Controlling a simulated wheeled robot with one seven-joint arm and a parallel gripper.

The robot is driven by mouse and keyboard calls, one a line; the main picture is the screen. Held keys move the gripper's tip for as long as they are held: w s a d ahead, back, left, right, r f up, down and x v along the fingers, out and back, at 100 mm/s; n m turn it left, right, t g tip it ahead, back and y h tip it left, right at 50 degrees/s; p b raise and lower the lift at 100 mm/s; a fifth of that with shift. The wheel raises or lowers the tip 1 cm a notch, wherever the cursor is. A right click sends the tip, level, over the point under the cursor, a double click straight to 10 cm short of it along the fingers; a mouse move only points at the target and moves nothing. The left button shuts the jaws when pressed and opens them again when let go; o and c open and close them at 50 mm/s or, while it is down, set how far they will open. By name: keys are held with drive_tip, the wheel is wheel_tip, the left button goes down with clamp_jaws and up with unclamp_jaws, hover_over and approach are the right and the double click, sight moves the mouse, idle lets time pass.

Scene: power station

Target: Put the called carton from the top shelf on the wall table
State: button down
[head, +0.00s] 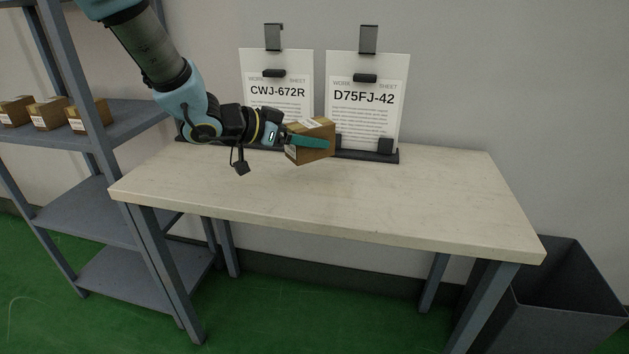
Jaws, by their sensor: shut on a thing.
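My gripper (305,141) is shut on a small brown carton (317,152) with a white label on top. The label's print is too small to read. The carton is over the back part of the wall table (400,195), in front of the two work sheets, and looks slightly tilted. I cannot tell whether it touches the tabletop. The left work sheet (277,90) reads CWJ-672R, and the right work sheet (363,98) reads D75FJ-42.
A grey shelf unit (130,121) stands at the left with several cartons (48,115) on one board. A dark bin (565,300) stands on the floor at the right. The tabletop's front and right are bare. A dark sheet stand (367,155) lines its back edge.

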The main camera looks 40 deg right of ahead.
drive_tip(key=shift+f, duration=3.85)
drive_tip(key=shift+f+b, duration=0.1)
drive_tip(key=shift+b, duration=0.2)
